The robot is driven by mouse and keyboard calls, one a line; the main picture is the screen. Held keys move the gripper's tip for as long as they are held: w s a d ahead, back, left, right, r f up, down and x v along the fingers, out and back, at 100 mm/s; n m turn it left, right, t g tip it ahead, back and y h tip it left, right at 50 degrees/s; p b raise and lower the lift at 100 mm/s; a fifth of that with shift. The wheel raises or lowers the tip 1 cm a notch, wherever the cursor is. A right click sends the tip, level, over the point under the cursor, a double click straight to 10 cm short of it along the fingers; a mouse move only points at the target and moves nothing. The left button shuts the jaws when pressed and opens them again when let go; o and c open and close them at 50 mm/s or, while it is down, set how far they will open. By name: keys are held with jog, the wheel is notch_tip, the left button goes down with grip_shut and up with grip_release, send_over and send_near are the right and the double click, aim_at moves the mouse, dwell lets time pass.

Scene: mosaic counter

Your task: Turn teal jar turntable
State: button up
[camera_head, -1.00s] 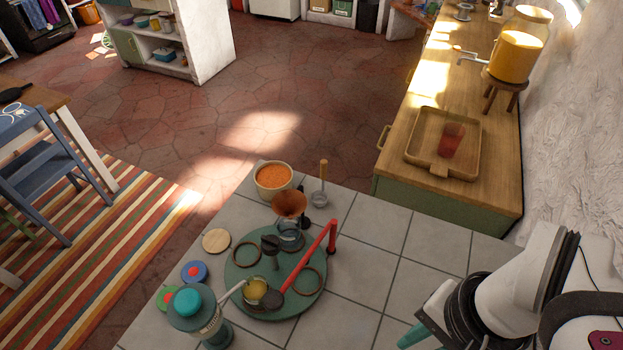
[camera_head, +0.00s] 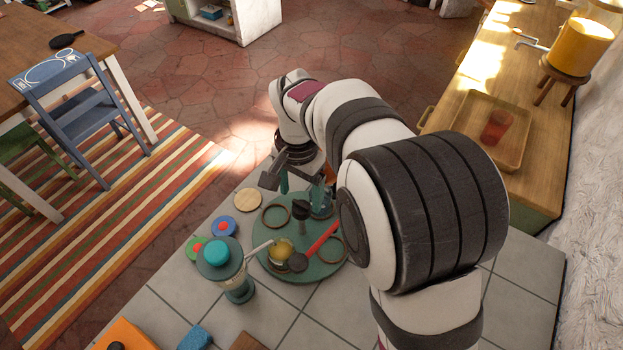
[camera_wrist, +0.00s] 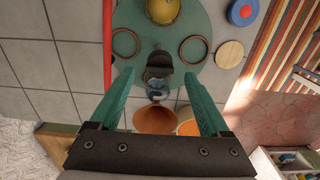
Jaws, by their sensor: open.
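The round teal turntable (camera_head: 318,272) lies flat on the tiled counter, and its disc also shows in the wrist view (camera_wrist: 205,22). A dark knob on a post (camera_head: 300,210) stands at its middle. On it are a yellow-filled jar (camera_head: 279,250), a glass jar (camera_head: 321,207) and two empty brown rings (camera_head: 275,218). My gripper (camera_head: 300,188) is above the turntable's far side, with teal fingers open. In the wrist view, the fingertips (camera_wrist: 158,75) appear on either side of the dark knob (camera_wrist: 158,64); contact cannot be told. My arm hides part of the turntable's far right.
A red bar (camera_head: 322,240) reaches over the turntable. A teal-topped dispenser (camera_head: 235,272) stands at its near left, spout towards the yellow jar. A copper funnel (camera_wrist: 157,118) and an orange-filled bowl (camera_wrist: 188,128) lie beyond the knob. Bare tiles show in front (camera_head: 330,325).

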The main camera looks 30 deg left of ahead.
aim_at(302, 220)
jog(key=shift+f, duration=1.4)
jog(key=shift+c, duration=0.2)
grip_shut()
jog(key=shift+r, duration=0.1)
